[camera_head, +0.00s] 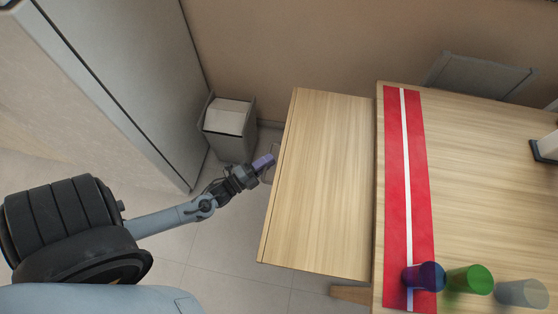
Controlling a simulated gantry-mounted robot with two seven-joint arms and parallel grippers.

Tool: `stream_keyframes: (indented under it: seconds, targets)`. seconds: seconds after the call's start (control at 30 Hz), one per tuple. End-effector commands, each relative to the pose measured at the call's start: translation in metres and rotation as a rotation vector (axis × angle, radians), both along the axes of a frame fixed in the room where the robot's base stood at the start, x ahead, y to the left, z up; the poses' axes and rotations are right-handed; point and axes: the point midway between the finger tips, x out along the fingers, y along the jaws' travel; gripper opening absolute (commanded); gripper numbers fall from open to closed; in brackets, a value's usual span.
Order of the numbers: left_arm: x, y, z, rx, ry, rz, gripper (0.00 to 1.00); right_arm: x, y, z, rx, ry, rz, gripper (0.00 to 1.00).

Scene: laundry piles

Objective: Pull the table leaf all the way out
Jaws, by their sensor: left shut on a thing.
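The table leaf (322,185) is a light wooden panel at the left end of the wooden table (480,190). It sticks out to the left of the table top and looks slightly lower than it. A thin handle (270,173) shows at the leaf's left edge. My left gripper (265,163) reaches in from the left and is shut at this handle. Its fingertips hide part of the handle. My right gripper does not show.
A red runner (391,180) with a white stripe lies across the table. A purple cup (424,276), a green cup (469,279) and a grey cup (521,293) are at the front right. A grey bin (228,130) stands left of the leaf, and a chair (480,76) stands behind the table.

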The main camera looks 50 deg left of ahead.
Motion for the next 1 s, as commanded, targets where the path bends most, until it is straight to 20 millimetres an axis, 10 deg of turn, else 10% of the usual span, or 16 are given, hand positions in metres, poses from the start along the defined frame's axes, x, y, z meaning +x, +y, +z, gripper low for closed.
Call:
stream_keyframes:
  seconds: [0.47, 0.5, 0.6, 1.0]
  targets:
    - [-0.0043, 0.0063, 0.0011, 0.003, -0.004, 0.001, 0.00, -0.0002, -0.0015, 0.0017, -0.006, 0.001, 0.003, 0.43]
    - [-0.0043, 0.0063, 0.0011, 0.002, -0.004, 0.002, 0.24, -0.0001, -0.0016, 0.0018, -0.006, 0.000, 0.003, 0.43]
    - [-0.0043, 0.0060, 0.0009, 0.002, -0.003, 0.001, 0.37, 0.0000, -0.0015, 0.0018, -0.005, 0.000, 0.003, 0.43]
    - [-0.0108, 0.0059, -0.0008, 0.001, 0.001, 0.001, 0.37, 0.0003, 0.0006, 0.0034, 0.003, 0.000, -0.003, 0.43]
